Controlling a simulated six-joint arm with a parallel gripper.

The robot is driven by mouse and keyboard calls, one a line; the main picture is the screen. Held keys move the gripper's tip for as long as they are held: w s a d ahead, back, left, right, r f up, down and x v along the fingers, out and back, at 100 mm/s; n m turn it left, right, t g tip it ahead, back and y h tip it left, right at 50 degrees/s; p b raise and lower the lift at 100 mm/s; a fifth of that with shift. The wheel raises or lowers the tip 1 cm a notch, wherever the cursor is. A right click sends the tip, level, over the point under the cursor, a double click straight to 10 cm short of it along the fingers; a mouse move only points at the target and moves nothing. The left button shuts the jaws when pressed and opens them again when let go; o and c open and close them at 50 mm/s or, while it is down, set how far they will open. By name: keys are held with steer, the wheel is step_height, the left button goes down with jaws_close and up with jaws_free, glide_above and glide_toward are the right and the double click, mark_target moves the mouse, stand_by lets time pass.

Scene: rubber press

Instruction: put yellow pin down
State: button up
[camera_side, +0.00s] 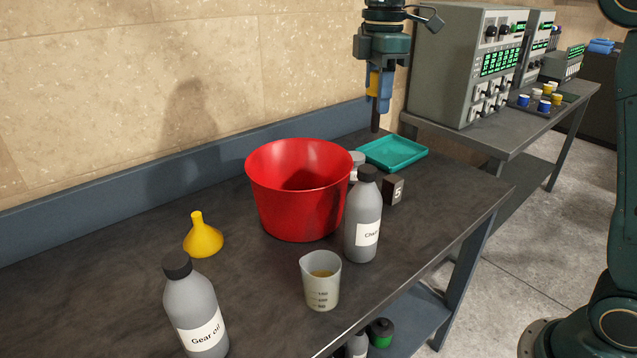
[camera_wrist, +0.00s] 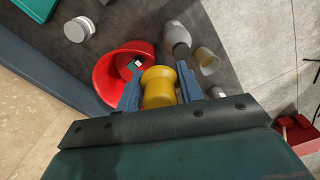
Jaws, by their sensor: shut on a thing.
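The yellow pin (camera_side: 373,83) is in my gripper (camera_side: 378,88), above the back of the dark workbench in the side view. A dark rod hangs straight down below the grip; its lower end appears just above or behind the bench, and I cannot tell if it touches. In the wrist view the pin's yellow round head (camera_wrist: 159,87) sits between the two blue fingers of my gripper (camera_wrist: 160,92), shut on it. The rod is hidden behind the head there.
A red bucket (camera_side: 300,195) stands in front of my gripper, with a teal tray (camera_side: 395,152) to the right. A grey bottle (camera_side: 363,220), a beaker (camera_side: 321,285), a yellow funnel (camera_side: 203,238) and a numbered block (camera_side: 393,190) share the bench. Several pins stand on the right-hand table.

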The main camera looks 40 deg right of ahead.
steer(key=s+d+m, duration=0.2)
steer(key=s+d, duration=0.3)
steer(key=d, duration=0.1)
steer(key=f, duration=0.6)
steer(key=shift+w, duration=0.25)
step_height(320, 180, down, 16)
steer(key=shift+r, duration=0.2)
steer(key=shift+f, duration=0.1)
steer(key=shift+f, duration=2)
steer(key=shift+f, duration=0.15)
